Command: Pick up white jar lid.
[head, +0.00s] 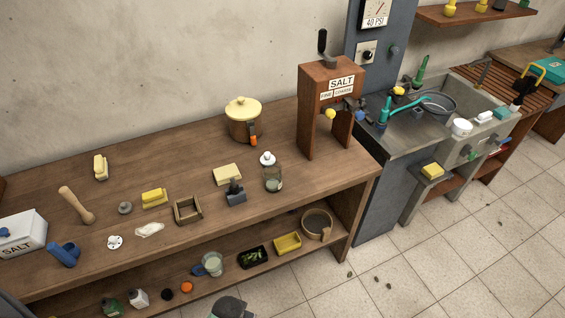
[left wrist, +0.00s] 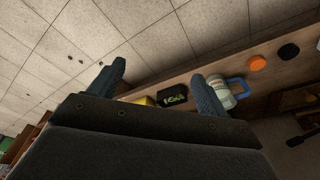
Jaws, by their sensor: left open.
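The lid is not visible in the left wrist view. My right gripper is in neither view.
The lower shelf holds a jug (head: 213,264) and a black tray (head: 252,258).

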